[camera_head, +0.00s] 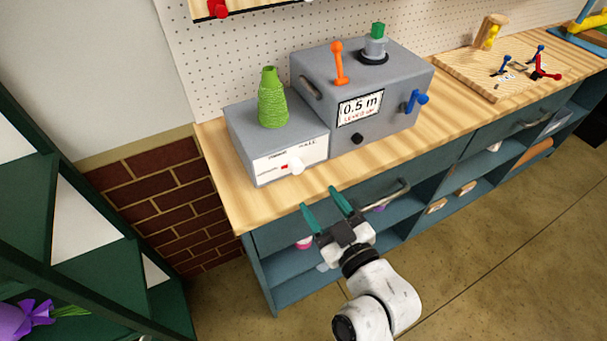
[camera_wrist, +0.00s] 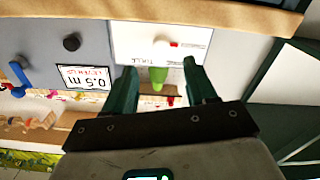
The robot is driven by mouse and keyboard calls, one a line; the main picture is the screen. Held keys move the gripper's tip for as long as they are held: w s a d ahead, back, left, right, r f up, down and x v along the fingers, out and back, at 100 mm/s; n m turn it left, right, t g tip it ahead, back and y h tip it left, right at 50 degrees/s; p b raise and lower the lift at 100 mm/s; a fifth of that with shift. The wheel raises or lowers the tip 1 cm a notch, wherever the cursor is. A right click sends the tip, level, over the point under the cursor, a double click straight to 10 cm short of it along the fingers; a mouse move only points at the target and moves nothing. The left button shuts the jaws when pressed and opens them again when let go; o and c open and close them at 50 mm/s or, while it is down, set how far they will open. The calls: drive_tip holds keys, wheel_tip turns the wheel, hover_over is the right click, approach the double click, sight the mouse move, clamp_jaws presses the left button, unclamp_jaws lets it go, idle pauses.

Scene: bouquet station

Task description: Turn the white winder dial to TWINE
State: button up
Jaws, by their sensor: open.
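The white winder dial (camera_head: 295,168) is a small round knob with a red pointer, on the white front panel (camera_head: 268,165) of a grey box. In the head view its red pointer is toward the panel's left side; the small labels are too blurred to read surely. In the wrist view, which is upside down, the dial (camera_wrist: 162,41) shows with the red part to its right. My gripper (camera_head: 321,200) is open and empty, its teal fingers in front of and below the panel, apart from the dial. In the wrist view the fingertips (camera_wrist: 158,70) are spread beneath the dial.
A green twine cone (camera_head: 272,100) stands on the small grey box. Beside it a larger grey machine (camera_head: 370,75) has an orange lever, a blue crank and a "0.5 m" display. The wooden counter edge (camera_head: 270,200) and a drawer handle (camera_head: 390,193) are near my gripper.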

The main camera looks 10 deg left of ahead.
sight(299, 172)
drive_tip(key=p+x, duration=0.2)
drive_tip(key=x, duration=0.6)
drive_tip(key=shift+w+a, duration=0.25)
drive_tip(key=shift+a, duration=0.05)
clamp_jaws()
